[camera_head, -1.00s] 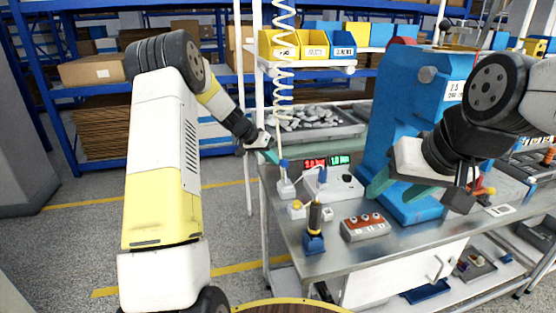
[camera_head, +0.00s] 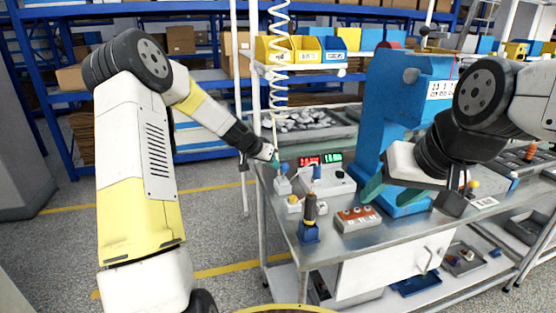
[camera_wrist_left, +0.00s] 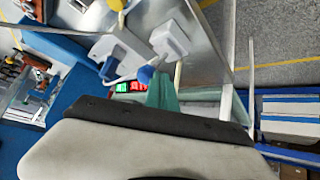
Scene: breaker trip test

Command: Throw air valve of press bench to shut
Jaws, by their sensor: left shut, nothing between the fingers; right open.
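The press bench (camera_head: 375,238) is a steel-topped table carrying a blue press (camera_head: 410,100). At its left corner stands a small white unit (camera_head: 284,186) with an upright blue-tipped lever. A white box (camera_head: 338,183) with another blue-tipped handle stands beside it. I cannot tell for sure which is the air valve. My left gripper (camera_head: 274,161), teal-fingered, is shut and empty just above the small unit's lever. In the left wrist view its fingers (camera_wrist_left: 162,92) are close to a blue knob (camera_wrist_left: 145,74); contact is unclear. My right gripper (camera_head: 393,191) is open in front of the press base.
Red and green displays (camera_head: 320,160) stand behind the white box. A coiled hose (camera_head: 278,70) hangs above my left gripper. Bins (camera_head: 305,48) line the back.

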